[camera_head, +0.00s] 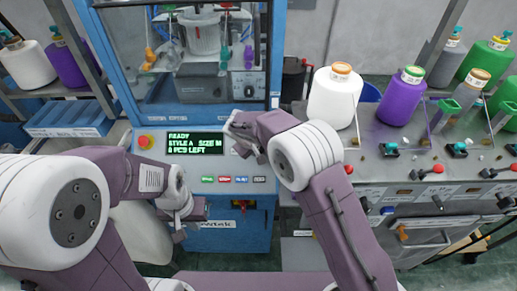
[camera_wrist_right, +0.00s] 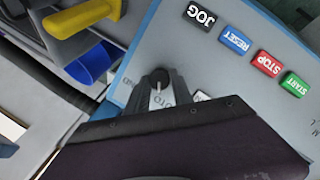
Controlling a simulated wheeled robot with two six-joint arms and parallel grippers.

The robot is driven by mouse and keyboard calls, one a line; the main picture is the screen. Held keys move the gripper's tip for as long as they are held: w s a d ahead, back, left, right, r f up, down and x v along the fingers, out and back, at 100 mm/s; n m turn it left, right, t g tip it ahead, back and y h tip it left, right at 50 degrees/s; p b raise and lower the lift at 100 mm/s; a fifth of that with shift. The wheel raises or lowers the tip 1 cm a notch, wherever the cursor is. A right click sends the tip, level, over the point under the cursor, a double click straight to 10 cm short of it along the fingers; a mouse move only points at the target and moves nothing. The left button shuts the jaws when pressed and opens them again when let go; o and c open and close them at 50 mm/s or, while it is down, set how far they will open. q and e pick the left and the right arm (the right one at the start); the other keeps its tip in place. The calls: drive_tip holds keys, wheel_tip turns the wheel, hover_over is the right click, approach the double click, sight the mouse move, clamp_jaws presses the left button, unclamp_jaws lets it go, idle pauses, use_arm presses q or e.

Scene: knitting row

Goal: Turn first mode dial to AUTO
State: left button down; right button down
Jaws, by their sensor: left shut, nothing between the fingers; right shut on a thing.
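The mode dial (camera_wrist_right: 159,77) is a dark round knob on the light panel of the blue knitting machine (camera_head: 279,55). My right gripper (camera_wrist_right: 160,86) is shut on it, with a grey finger at each side. In the head view my right gripper (camera_head: 237,128) is at the panel, right of the display, and covers the dial. My left gripper (camera_head: 180,234) is shut and empty, low in front of the machine.
The display (camera_head: 195,143) reads READY, STYLE A. A red emergency button (camera_head: 144,140) sits left of it. Coloured push buttons (camera_head: 224,179) lie below, in the wrist view STOP (camera_wrist_right: 268,63) among them. Yarn cones (camera_head: 335,97) stand on a neighbouring machine at the right.

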drive_tip(key=c, duration=1.1)
unclamp_jaws()
drive_tip(key=b+v, duration=0.1)
drive_tip(key=v, duration=0.8)
drive_tip(key=shift+s, duration=0.1)
